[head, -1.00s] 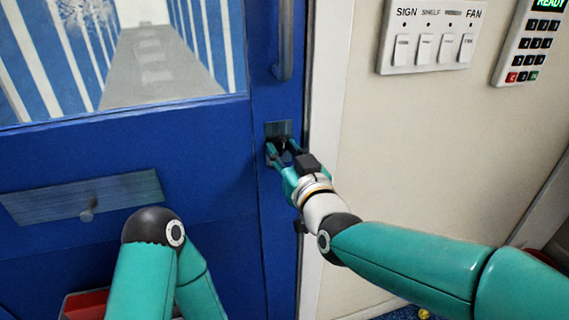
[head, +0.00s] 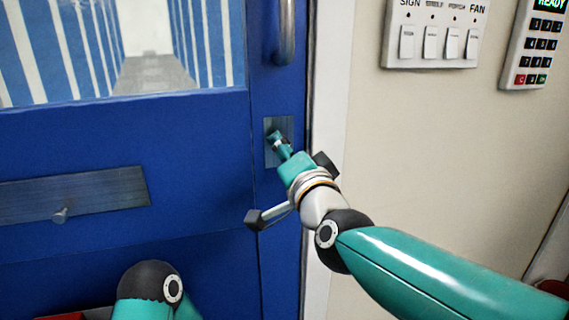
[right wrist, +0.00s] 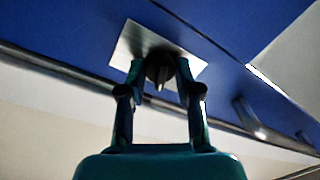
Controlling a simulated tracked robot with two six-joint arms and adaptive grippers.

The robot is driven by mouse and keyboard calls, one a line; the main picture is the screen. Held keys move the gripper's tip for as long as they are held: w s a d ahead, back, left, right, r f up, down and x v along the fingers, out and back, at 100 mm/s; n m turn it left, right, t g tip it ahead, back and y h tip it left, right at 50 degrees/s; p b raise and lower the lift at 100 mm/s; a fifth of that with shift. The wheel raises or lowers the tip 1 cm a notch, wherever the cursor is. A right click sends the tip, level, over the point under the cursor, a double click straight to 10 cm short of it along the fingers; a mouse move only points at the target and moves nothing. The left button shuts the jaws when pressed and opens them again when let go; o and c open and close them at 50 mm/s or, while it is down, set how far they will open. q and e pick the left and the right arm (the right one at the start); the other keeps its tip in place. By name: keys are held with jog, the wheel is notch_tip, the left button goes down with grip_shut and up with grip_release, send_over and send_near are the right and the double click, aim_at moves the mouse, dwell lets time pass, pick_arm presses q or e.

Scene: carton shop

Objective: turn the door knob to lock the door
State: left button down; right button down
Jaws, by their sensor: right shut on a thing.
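The blue door (head: 190,200) fills the left of the head view. A metal lock plate (head: 286,126) sits near its right edge, below the vertical handle. My right gripper (head: 278,142) is at this plate. In the right wrist view the dark knob (right wrist: 159,72) stands on the plate (right wrist: 130,42), between the two fingertips of my right gripper (right wrist: 160,75), which is shut on it. In the head view the knob is hidden behind the fingers. My left arm shows at the bottom; its gripper is out of view.
A vertical pull handle (head: 285,35) is above the lock plate. A drawer-like metal plate with a small peg (head: 60,214) is lower left on the door. A switch panel (head: 435,35) and a keypad (head: 536,45) are on the cream wall at right.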

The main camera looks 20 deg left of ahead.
jog(key=shift+f+m+b, duration=0.15)
jog(key=shift+m+b, duration=0.75)
jog(key=shift+m, duration=1.6)
jog(key=c, duration=0.8)
grip_release()
jog(key=shift+w, duration=0.1)
jog(key=shift+t, duration=0.3)
jog(key=v, duration=1.2)
